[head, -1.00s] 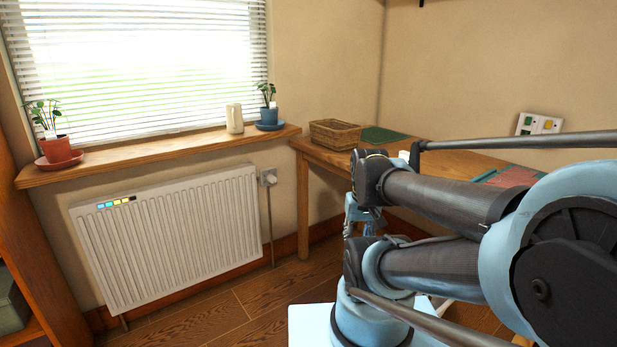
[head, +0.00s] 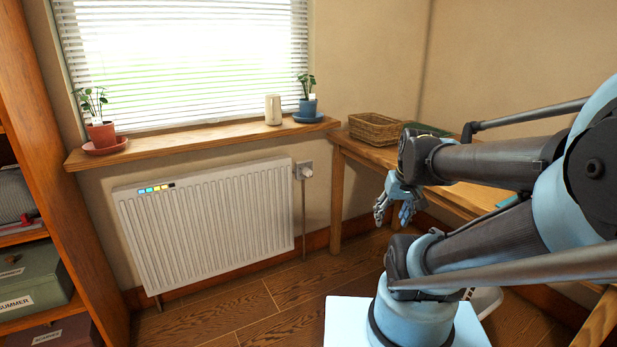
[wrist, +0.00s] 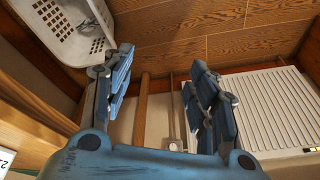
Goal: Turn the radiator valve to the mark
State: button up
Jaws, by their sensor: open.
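The white radiator (head: 215,222) hangs on the wall under the windowsill, with a strip of coloured squares (head: 157,188) at its upper left. The valve (head: 304,170) is a small pale knob at the radiator's upper right, above a vertical pipe; its mark is too small to make out. My gripper (head: 397,208) is open and empty, to the right of the valve and apart from it, near the wooden table. In the wrist view my open gripper (wrist: 160,90) has the radiator (wrist: 268,108) beyond its right finger and the valve (wrist: 174,144) between its fingers in the picture.
The wooden table (head: 465,200) with a wicker basket (head: 376,128) stands right of the valve. The windowsill (head: 200,142) juts out above the radiator and holds potted plants. A shelf unit (head: 95,250) stands at left. A white laundry basket (wrist: 62,28) is on the floor. Floor before the radiator is clear.

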jog(key=w+a+r+n+t+y, duration=0.1)
jog(key=w+a+r, duration=0.15)
jog(key=w, duration=0.45)
jog(key=w+a+r+n+t+y, duration=0.1)
jog(key=w+a, duration=0.2)
jog(key=w, duration=0.5)
jog(key=n+t+y, duration=0.3)
jog(key=t+y, duration=0.1)
jog(key=t, duration=0.2)
send_over(309, 173)
jog(key=s+d, duration=0.9)
jog(key=s, duration=0.4)
notch_tip(309, 173, down, 13)
jog(key=x, duration=1.7)
jog(key=shift+a+r, duration=0.35)
jog(key=c, duration=1)
